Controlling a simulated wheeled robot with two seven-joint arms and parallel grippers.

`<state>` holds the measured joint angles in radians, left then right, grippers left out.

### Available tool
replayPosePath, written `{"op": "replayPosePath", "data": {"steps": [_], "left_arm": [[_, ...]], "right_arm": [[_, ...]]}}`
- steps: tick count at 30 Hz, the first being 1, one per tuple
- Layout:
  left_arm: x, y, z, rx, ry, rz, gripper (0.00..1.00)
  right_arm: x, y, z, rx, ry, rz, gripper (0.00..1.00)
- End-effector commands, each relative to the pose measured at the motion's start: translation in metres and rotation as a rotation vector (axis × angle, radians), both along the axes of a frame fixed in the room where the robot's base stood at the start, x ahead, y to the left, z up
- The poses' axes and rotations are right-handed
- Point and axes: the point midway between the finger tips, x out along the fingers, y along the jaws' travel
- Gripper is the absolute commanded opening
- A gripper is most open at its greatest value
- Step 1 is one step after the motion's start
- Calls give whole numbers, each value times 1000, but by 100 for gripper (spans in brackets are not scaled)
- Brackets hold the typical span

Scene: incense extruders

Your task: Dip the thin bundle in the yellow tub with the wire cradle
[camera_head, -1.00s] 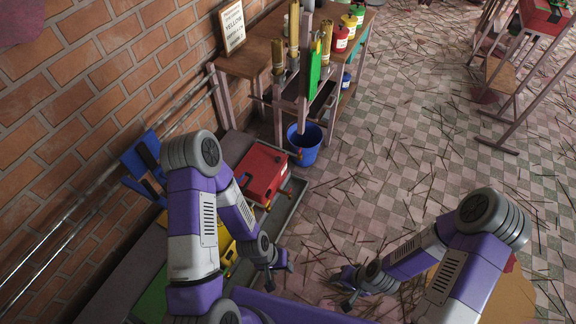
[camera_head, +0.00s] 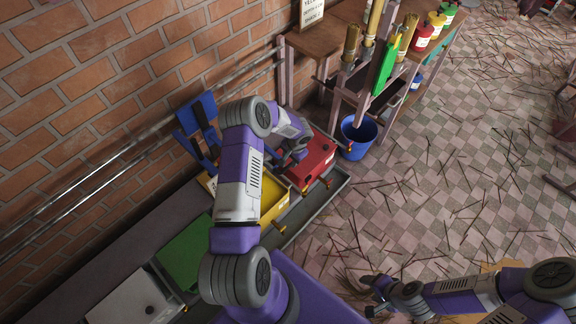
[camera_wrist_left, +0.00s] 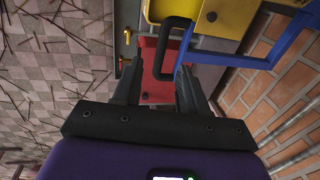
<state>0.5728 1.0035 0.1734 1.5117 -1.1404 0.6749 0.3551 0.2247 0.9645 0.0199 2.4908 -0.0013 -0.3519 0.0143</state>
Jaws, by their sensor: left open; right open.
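The yellow tub (camera_head: 273,200) stands in the tray between the red and green ones, partly hidden by my left arm. In the left wrist view, its yellow side (camera_wrist_left: 215,17) shows at the top. A blue frame with dark handles (camera_head: 190,122) stands behind it by the wall; a black U-shaped handle (camera_wrist_left: 172,48) and blue bars (camera_wrist_left: 262,58) show in the wrist view. My left gripper (camera_head: 299,154) is open and empty above the red tub. My right gripper (camera_head: 383,296) is open and empty at lower right. Upright bundles (camera_head: 351,42) stand in the wooden rack; which is thin is unclear.
The red tub (camera_head: 312,165), green tub (camera_head: 185,252) and a white lid (camera_head: 130,300) share the long tray. A blue bucket (camera_head: 357,137) stands beside the bench. Metal rails (camera_head: 130,150) run along the brick wall. The floor at right is littered with sticks.

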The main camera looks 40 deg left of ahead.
Motion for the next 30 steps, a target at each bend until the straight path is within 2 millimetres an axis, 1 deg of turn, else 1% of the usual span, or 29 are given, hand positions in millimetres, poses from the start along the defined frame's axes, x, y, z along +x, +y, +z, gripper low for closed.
{"op": "replayPosePath", "data": {"steps": [4,9,13,18,26,30], "left_arm": [[0,6,-18,8,3,2,42],[0,11,-46,7,3,2,42],[1,14,-62,6,1,0,42],[2,17,-71,7,1,-1,42],[2,17,-72,7,1,-2,42],[2,17,-72,7,1,-2,21]], "right_arm": [[0,0,-5,0,0,0,61],[0,0,-12,0,0,0,61],[0,0,-16,0,0,0,61],[0,0,-18,0,0,0,61],[0,0,-17,0,0,0,61],[0,0,-17,0,0,0,61]]}}
